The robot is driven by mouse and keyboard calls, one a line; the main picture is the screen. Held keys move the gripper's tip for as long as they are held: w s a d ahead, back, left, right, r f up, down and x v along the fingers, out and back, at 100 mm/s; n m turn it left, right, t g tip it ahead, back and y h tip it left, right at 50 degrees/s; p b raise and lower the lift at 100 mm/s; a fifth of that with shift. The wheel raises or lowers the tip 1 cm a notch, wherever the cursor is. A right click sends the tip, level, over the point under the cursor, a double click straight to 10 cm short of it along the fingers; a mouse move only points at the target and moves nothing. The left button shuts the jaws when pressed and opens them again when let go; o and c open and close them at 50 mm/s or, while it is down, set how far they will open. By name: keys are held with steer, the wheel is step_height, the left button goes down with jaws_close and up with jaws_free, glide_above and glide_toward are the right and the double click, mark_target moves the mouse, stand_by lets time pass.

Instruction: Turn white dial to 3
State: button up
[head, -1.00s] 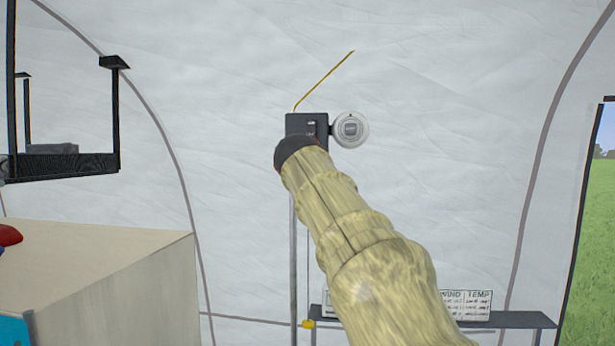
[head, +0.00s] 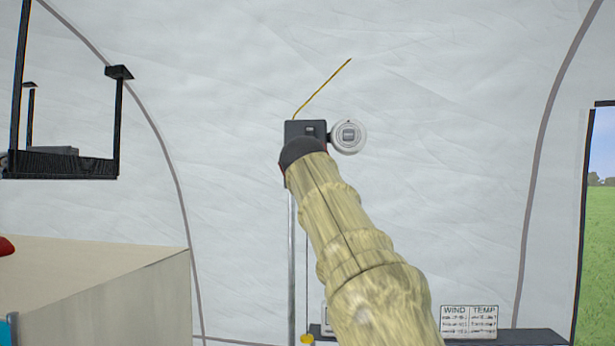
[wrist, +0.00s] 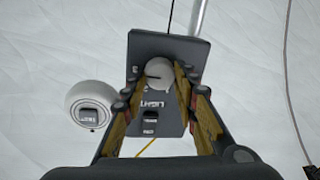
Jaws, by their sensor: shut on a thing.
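The white dial (wrist: 159,72) sits on a dark grey panel (wrist: 172,46) in the wrist view. It is round with a short dark line on its face. The line points roughly to the left in the wrist view. My gripper (wrist: 163,84) is shut on the dial, with one finger on each side. Some printing near the dial is partly covered by the fingers, and I cannot read the dial's number. In the head view the panel (head: 294,130) shows, but my arm hides the dial and the fingers.
A white round device (head: 348,136) is beside the panel; it also shows in the wrist view (wrist: 90,104). A "LIGHT" label and a small switch (wrist: 150,115) are on the panel. A shelf (head: 530,336), a beige box (head: 110,290) and a dark rack (head: 65,165) stand around.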

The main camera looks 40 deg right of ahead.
steer(key=shift+w+d+f+m, duration=0.1)
steer(key=shift+f+m, duration=0.15)
steer(key=shift+m, duration=0.05)
steer(key=o, duration=1.2)
steer(key=shift+r, duration=0.15)
steer(key=shift+c, duration=0.2)
steer(key=v, duration=1.2)
